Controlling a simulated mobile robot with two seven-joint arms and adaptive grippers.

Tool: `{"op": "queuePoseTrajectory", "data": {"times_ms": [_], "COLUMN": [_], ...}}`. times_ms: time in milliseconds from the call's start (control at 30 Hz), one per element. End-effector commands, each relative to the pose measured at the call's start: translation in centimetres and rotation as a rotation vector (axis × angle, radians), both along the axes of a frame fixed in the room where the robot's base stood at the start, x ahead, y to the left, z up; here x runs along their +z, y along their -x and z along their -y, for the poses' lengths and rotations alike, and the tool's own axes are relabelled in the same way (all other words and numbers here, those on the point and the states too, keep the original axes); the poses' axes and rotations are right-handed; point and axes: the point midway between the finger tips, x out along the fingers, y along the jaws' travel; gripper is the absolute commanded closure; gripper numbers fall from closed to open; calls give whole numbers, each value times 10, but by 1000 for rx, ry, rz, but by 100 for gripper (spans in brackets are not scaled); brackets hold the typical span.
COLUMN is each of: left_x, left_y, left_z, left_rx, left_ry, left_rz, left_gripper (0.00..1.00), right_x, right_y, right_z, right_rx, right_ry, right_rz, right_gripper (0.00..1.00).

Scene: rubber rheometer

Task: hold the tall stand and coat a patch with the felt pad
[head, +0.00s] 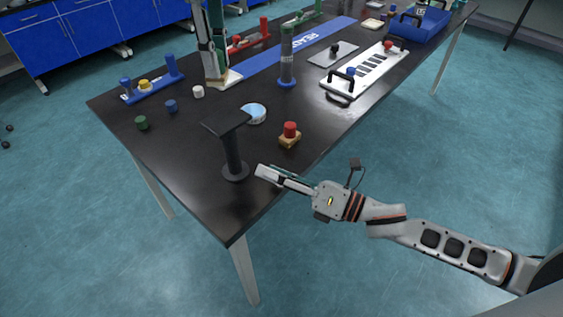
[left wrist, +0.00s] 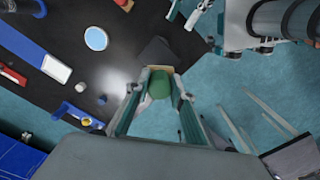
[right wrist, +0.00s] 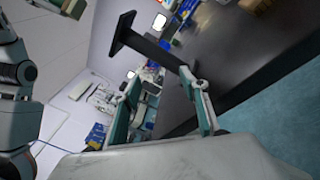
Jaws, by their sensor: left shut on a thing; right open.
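The tall black stand (head: 235,150) is upright near the table's front corner, with a flat dark top plate (head: 226,123). That plate also shows just beyond the left fingertips in the left wrist view (left wrist: 156,50). My left gripper (head: 214,72) points down over the table, shut on a green-knobbed block with a tan base (left wrist: 160,82), apparently the felt pad. Its underside is hidden. My right gripper (head: 262,172) is open beside the stand's column. In the right wrist view the column (right wrist: 160,52) runs toward the fingertips (right wrist: 166,80); contact is unclear.
A pale blue round dish (head: 253,113) and a red-knobbed block (head: 290,135) stand near the tall stand. Small caps, including a white one (head: 198,91), lie to the left. A dark cylinder on a blue base (head: 287,65) and a white slotted board (head: 365,72) are farther back.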

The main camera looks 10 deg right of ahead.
Motion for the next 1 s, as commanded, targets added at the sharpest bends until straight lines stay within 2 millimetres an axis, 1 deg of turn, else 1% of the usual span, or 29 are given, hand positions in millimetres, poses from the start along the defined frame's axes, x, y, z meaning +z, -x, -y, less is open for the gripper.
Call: {"op": "queuePoseTrajectory", "data": {"times_ms": [33,100,200,300,400,567,667,767,1000], "left_x": [0,0,0,0,0,0,0,0,0], "left_y": [0,0,0,0,0,0,0,0,0], "left_z": [0,0,0,0,0,0,0,0,0], "left_rx": [0,0,0,0,0,0,0,0,0], "left_ry": [0,0,0,0,0,0,0,0,0], "left_rz": [0,0,0,0,0,0,0,0,0], "left_gripper": [94,94,94,94,94,94,94,94,94], "right_x": [1,2,1,0,-1,-2,-1,-1,-1], "right_y": [-7,-13,-20,-24,-28,-31,-34,-40,-59], "right_z": [1,3,8,13,19,20,14,1,-37], "right_rx": [27,65,113,151,178,197,199,198,199], "right_ry": [72,165,280,370,432,475,476,475,475], "right_rz": [96,226,389,516,605,669,677,676,674], "right_gripper": [56,56,56,56,56,56,56,56,56]}}
